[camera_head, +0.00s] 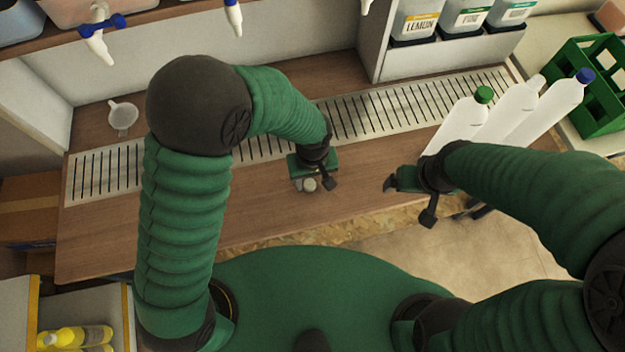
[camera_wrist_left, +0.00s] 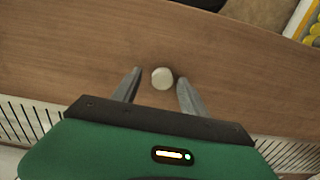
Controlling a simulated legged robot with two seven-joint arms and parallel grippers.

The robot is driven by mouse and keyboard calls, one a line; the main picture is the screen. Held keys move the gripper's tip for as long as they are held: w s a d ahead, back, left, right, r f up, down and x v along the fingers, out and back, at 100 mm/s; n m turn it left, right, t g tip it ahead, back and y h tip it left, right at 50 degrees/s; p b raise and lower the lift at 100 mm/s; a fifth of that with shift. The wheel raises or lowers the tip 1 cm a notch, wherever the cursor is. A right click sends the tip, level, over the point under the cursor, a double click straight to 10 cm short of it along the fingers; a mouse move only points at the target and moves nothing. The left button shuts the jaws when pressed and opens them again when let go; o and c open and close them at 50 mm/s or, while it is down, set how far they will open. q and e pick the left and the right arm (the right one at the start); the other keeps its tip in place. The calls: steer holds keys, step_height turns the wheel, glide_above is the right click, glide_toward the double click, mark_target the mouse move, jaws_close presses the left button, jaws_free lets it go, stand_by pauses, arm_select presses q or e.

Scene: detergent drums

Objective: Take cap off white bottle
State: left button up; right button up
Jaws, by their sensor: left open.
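A small round whitish piece, seen as a pale disc in the left wrist view (camera_wrist_left: 162,78), lies between my left fingertips over the wooden counter; whether it is a loose cap or a bottle's top I cannot tell. It also shows in the head view (camera_head: 310,185). My left gripper (camera_head: 314,183) is open around it, with gaps on both sides. Three white bottles stand at the right: one with a green cap (camera_head: 462,122), one with a whitish top (camera_head: 512,108), one with a blue cap (camera_head: 553,105). My right gripper (camera_head: 409,199) is open and empty, left of them; its arm hides their lower parts.
The wooden counter (camera_head: 240,210) is mostly clear. A slotted metal grate (camera_head: 375,115) runs along its back. A white funnel (camera_head: 122,115) lies at the left. A green crate (camera_head: 596,95) stands at the far right. Labelled containers (camera_head: 415,22) stand on a rear shelf.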

mark_target(311, 185)
arm_select(q)
step_height(311, 185, up, 10)
steer(key=p, duration=0.1)
steer(key=s+a+r+m+t, duration=0.1)
steer(key=s+a+m, duration=0.1)
steer(key=a, duration=0.6)
steer(key=s+a+r+m+t, duration=0.1)
steer(key=s+a, duration=0.1)
steer(key=a, duration=0.6)
steer(key=shift+t, duration=0.3)
steer(key=p+v, duration=0.2)
steer(key=p, duration=0.1)
steer(key=p+v, duration=0.1)
steer(key=v, duration=0.1)
steer(key=shift+w+a+r+p, duration=0.2)
steer(key=shift+w+a+p, duration=0.05)
steer(key=shift+a+p, duration=0.15)
steer(key=shift+a+f, duration=0.1)
steer(key=shift+a, duration=0.3)
steer(key=shift+d, duration=0.25)
steer(key=shift+a, duration=0.15)
